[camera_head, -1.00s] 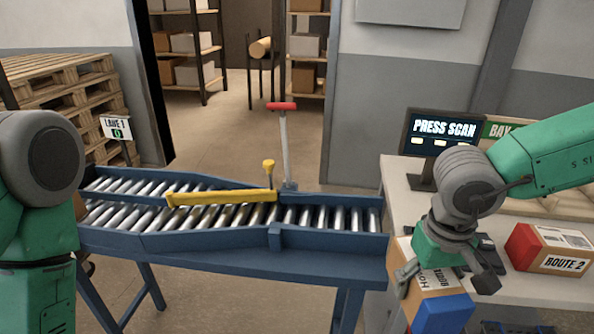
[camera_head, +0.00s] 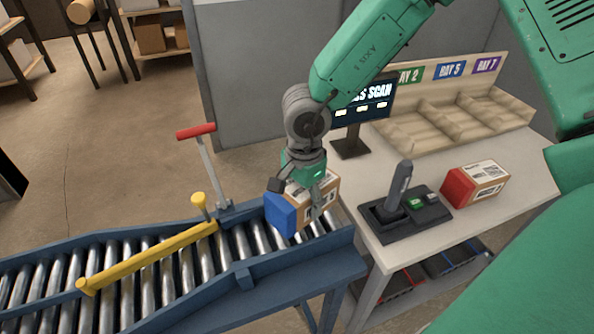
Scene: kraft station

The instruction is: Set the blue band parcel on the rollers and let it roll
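The blue band parcel, a brown box with a blue end (camera_head: 281,214), is at the right end of the roller conveyor (camera_head: 257,237). My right gripper (camera_head: 303,200) reaches down from above with its fingers on either side of the parcel, shut on it. The parcel is at or just above the rollers; I cannot tell whether its underside touches them. A yellow diverter bar (camera_head: 150,258) lies slantwise across the rollers to the left. My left gripper is not in view.
A red-handled lever (camera_head: 206,160) stands behind the conveyor. The white table (camera_head: 405,243) at right holds a scanner in its dock (camera_head: 400,205), a red-ended parcel (camera_head: 475,184), a screen (camera_head: 362,109) and wooden bay trays (camera_head: 455,118). Rollers left of the parcel are clear up to the bar.

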